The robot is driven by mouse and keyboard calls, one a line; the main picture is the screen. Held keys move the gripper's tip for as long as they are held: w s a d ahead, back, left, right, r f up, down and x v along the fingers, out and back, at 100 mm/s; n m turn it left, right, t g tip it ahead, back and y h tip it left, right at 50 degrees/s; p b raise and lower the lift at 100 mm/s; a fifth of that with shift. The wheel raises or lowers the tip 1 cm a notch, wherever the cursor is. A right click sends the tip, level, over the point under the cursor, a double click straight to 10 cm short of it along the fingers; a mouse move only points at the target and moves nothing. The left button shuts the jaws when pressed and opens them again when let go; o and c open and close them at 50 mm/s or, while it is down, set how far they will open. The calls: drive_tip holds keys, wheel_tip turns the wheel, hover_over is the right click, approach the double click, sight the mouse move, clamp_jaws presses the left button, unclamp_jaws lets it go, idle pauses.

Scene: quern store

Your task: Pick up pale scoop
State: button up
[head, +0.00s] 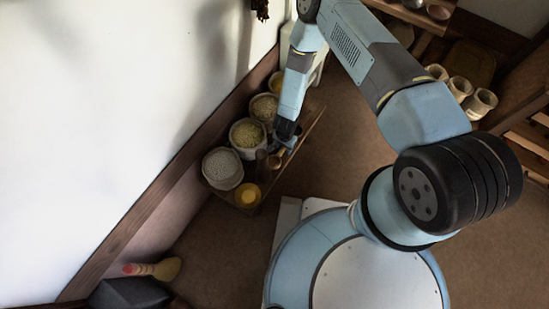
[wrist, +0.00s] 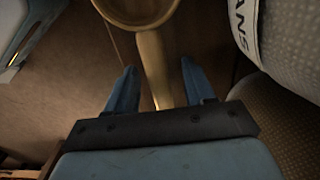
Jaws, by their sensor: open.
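The pale scoop (wrist: 152,62) is tan and wooden-looking. In the wrist view its round bowl is at the top edge, partly cut off, and its handle runs down between my fingers. My gripper (wrist: 159,68) is open, with one blue finger on each side of the handle and a visible gap on both sides. The handle's lower end is hidden behind the dark gripper body. In the head view my gripper (head: 287,142) is low over the shelf beside the sacks, and the scoop (head: 275,161) shows small near its tip.
Several open sacks of grain or beans (head: 222,166) stand along the wall on a wooden shelf (head: 308,122). A sack with a label ending in "ANS" (wrist: 285,55) is close right of my gripper. A yellow round item (head: 247,194) sits at the shelf's near end. Pale pots (head: 460,88) stand far right.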

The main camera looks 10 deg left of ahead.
drive_tip(key=shift+f, duration=0.1)
clamp_jaws()
idle(0.5)
